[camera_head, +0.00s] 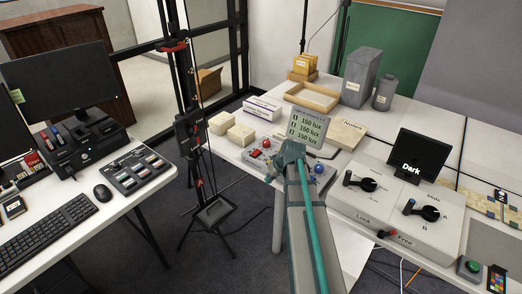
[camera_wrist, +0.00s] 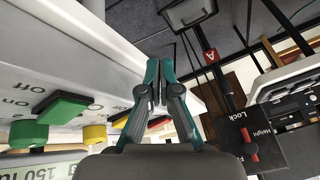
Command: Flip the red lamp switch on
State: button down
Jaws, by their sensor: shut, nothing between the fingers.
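My gripper (camera_head: 290,152) is shut and empty, in front of the lamp control box (camera_head: 252,164) on the right-hand table. In the wrist view my gripper's fingertips (camera_wrist: 153,66) are together beside the edge of a white surface with On and Off labels. There a green switch (camera_wrist: 62,107) and a green knob (camera_wrist: 28,133) show at left, with a yellow knob (camera_wrist: 95,135) beside them. An orange or red part shows next to the fingers, mostly hidden. In the head view red parts (camera_head: 266,143) show on the box; the switch positions cannot be told.
A lux display (camera_head: 308,127) stands behind my gripper. A white unit with black-handled levers (camera_head: 367,184) and a screen reading Dark (camera_head: 417,156) are to the right. White blocks (camera_head: 241,134) and a wooden tray (camera_head: 312,105) lie behind. A tripod stand (camera_head: 212,212) stands left.

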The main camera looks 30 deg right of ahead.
jog(key=w+d+r+n+t, duration=0.2)
jog(key=w+d+r, duration=0.15)
jog(key=r, duration=0.35)
jog(key=w+d+r+n+t, duration=0.2)
jog(key=w+r, duration=0.2)
jog(key=r, duration=0.4)
jog(key=n+y+p, duration=0.1)
jog(key=n+p, duration=0.1)
jog(key=n, duration=0.1)
send_over(256, 149)
jog(key=s, duration=0.3)
jog(key=f, duration=0.6)
jog(key=shift+d, duration=0.2)
jog(key=f, duration=0.3)
jog(key=shift+w+f+p, duration=0.1)
jog(key=shift+w+p, duration=0.1)
jog(key=shift+p, duration=0.2)
jog(key=shift+d+f, duration=0.15)
jog(key=shift+f, duration=0.65)
